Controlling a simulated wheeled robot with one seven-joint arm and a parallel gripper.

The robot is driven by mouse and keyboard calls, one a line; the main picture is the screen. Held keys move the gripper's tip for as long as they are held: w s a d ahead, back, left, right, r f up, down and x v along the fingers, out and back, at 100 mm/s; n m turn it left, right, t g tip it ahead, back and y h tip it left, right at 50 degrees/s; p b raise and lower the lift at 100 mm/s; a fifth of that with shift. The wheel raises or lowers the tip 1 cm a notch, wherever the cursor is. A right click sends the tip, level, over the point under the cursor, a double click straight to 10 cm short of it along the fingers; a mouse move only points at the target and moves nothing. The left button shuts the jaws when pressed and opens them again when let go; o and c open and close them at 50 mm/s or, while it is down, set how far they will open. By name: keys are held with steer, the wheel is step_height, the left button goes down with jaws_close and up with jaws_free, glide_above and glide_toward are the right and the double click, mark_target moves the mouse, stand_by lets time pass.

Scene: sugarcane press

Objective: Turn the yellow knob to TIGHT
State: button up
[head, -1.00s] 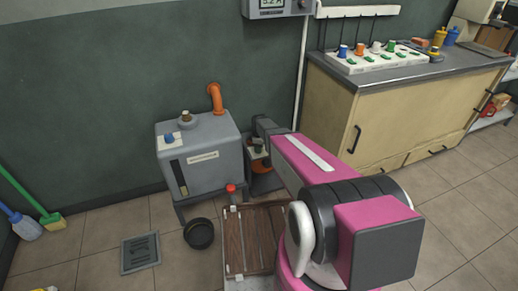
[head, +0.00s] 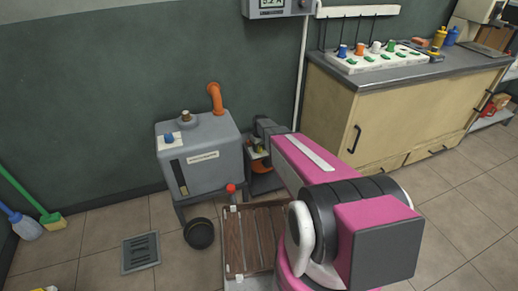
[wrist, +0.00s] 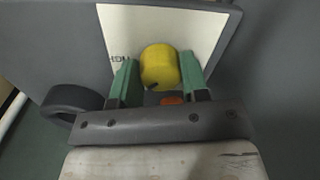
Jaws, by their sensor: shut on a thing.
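The yellow knob (wrist: 159,68) shows in the wrist view against a pale label plate (wrist: 120,30). My gripper (wrist: 159,75) has its two green fingers on either side of the knob and is shut on it. A dark mark shows near the knob's lower edge. Part of a printed word shows upside down on the plate beside the left finger; the rest is hidden by the finger and knob. In the head view, my pink arm reaches toward the right side of the grey machine (head: 205,160), and the knob's label cannot be read there.
A black bowl (head: 199,233) and a wooden slatted rack (head: 255,238) lie on the floor in front of the machine. A cabinet (head: 390,110) stands right of my arm. The tiled floor at left is mostly clear, with a drain grate (head: 141,253).

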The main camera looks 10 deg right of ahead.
mark_target(260, 148)
steer(key=m, duration=0.5)
steer(key=shift+m, duration=2.4)
steer(key=o, duration=0.9)
steer(key=shift+r, duration=0.1)
step_height(260, 148, up, 11)
steer(key=shift+s+d+f, duration=0.1)
steer(key=shift+d+f, duration=0.05)
steer(key=s+d+r+n, duration=0.1)
steer(key=s+r, duration=0.2)
steer(key=s, duration=0.5)
steer(key=s+d+r+n, duration=0.1)
steer(key=s+r, duration=0.2)
steer(key=s, duration=0.6)
steer(key=s+d+r+n, duration=0.1)
steer(key=s+r+n, duration=0.1)
steer(key=s, duration=0.7)
steer(key=shift+s+r, duration=0.15)
steer(key=shift+r, duration=0.4)
